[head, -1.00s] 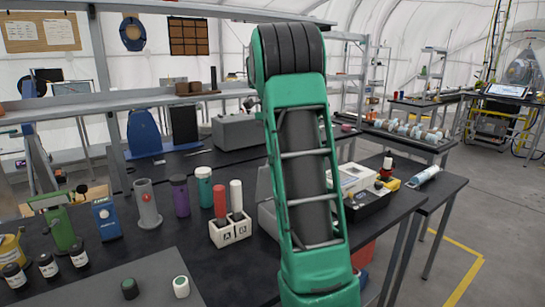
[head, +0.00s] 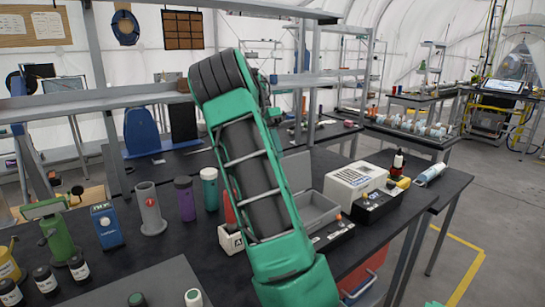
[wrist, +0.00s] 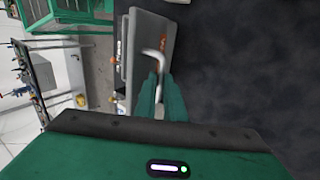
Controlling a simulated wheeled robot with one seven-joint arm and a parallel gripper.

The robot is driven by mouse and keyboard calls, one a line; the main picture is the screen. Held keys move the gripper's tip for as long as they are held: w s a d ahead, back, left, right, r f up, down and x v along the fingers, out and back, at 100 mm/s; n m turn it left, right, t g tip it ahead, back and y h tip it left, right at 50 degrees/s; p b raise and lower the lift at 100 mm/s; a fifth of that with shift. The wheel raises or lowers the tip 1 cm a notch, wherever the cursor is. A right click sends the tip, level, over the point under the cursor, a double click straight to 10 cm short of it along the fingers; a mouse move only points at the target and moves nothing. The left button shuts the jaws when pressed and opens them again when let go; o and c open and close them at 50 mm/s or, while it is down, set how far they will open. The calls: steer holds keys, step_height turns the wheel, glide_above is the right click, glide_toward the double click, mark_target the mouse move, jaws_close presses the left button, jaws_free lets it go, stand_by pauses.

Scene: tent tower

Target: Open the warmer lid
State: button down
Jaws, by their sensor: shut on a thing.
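The warmer looks to be the grey open-topped box (head: 318,207) on the dark bench in the head view. Its grey lid (head: 296,170) stands raised at the back, partly behind my arm. My gripper (wrist: 157,88) shows in the wrist view, its green fingers shut on a pale bent metal handle (wrist: 155,56). A grey panel (wrist: 150,30) lies beside the handle; how they join is not clear. In the head view my green arm hides the gripper and the box's left side.
A white instrument (head: 355,182) and a black case (head: 378,205) stand right of the box. A grey cylinder (head: 150,210), a purple bottle (head: 185,200) and a teal bottle (head: 209,188) stand left of my arm. A red drawer unit (head: 365,275) is below the bench.

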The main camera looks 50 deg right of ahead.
steer(key=shift+w+a+f, duration=0.1)
steer(key=shift+a+f, duration=0.05)
stand_by(0.3)
steer(key=c, duration=1.8)
jaws_free()
steer(key=shift+c, duration=0.2)
steer(key=v, duration=0.7)
steer(key=shift+w+r, duration=0.2)
steer(key=shift+w, duration=0.05)
steer(key=shift+c, duration=0.3)
